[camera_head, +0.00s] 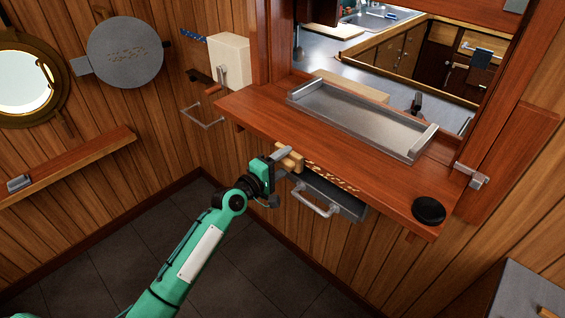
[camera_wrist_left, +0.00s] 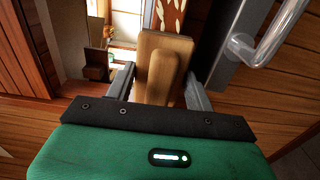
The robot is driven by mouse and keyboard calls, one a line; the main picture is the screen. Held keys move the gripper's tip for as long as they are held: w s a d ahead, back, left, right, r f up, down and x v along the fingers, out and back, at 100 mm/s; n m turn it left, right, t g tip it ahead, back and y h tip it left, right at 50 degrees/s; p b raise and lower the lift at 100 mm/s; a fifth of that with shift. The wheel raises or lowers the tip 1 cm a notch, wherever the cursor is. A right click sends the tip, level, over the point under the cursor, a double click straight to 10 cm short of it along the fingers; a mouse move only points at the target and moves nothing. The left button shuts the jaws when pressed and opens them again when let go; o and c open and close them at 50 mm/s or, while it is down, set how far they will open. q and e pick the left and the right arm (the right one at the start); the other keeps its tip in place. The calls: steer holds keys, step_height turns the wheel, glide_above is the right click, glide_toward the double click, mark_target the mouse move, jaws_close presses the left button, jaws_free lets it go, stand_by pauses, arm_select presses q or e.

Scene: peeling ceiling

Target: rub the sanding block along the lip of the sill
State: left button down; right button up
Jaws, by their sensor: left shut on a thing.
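The wooden sanding block (camera_head: 290,157) is held against or very near the front lip of the red-brown sill (camera_head: 300,128); exact contact cannot be told. My left gripper (camera_head: 281,160) is shut on the block, below the middle of the sill. In the left wrist view the block (camera_wrist_left: 165,50) stands between the two grey fingers, with a raised grip along its middle. Pale, bare-looking patches (camera_head: 333,178) run along the lip to the right of the block. The block's rubbing face is hidden. My right gripper is not in view.
A metal tray (camera_head: 365,120) and a black round puck (camera_head: 428,210) sit on the sill. A grey drawer-like box (camera_head: 330,196) with a handle hangs under the lip, close to my left gripper. A metal latch (camera_head: 471,176) is at the right. The floor at lower left is clear.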

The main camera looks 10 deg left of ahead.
arm_select(q)
steer(key=c, duration=1.4)
jaws_free()
steer(key=c, duration=0.7)
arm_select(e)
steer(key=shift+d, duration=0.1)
arm_select(q)
steer(key=shift+w, duration=0.1)
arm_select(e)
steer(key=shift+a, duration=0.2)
arm_select(q)
steer(key=shift+w+d, duration=0.1)
steer(key=shift+w, duration=0.15)
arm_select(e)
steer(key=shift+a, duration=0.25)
arm_select(q)
steer(key=shift+w+d, duration=0.15)
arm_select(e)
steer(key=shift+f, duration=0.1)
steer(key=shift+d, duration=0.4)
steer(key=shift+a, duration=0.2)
